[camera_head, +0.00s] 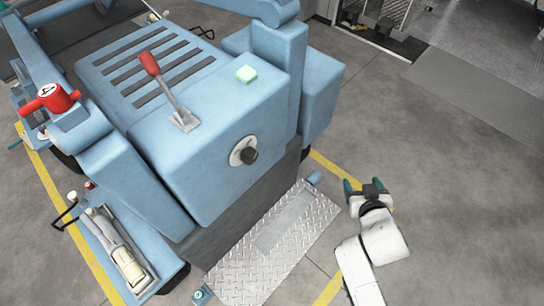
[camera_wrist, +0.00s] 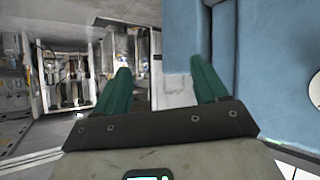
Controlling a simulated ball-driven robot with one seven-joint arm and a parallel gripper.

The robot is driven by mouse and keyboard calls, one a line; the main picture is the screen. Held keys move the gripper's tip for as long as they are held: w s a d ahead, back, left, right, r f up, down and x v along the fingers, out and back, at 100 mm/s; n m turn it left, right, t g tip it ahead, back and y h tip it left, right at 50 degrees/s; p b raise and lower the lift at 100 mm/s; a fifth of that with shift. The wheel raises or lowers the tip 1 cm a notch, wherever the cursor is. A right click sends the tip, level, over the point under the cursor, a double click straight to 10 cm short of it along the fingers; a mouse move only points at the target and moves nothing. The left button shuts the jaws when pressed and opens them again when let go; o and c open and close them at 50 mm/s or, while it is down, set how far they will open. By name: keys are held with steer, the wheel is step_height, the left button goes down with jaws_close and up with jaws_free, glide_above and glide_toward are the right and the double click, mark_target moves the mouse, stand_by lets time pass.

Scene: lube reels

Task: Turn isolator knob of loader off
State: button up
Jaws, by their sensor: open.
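The loader (camera_head: 215,140) is a blue machine filling the left and middle of the head view. A black knob (camera_head: 250,156) on a pale round plate sits on its front face; I take it to be the isolator knob, and its exact setting is too small to read. My gripper (camera_head: 366,186) has teal fingers and is to the right of the knob, apart from the loader. In the wrist view my gripper (camera_wrist: 159,72) is open with nothing between the fingers. The loader's blue side (camera_wrist: 275,65) is at the right there, with part of a pale disc (camera_wrist: 316,90) at the edge.
A red handle (camera_head: 52,98) marked 4 is at the left. A metal tread plate (camera_head: 240,270) lies below the front face. The floor to the right is clear.

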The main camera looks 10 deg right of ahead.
steer(key=w+a+r+n+t+y, duration=0.2)
steer(key=w+a+t, duration=0.1)
steer(key=w+a, duration=0.1)
steer(key=n+t+y, duration=0.1)
steer(key=n+y, duration=0.6)
steer(key=y, duration=0.5)
glide_toward(253, 160)
steer(key=x, duration=1)
steer(key=shift+f, duration=0.1)
steer(key=c, duration=0.9)
steer(key=shift+c, duration=0.2)
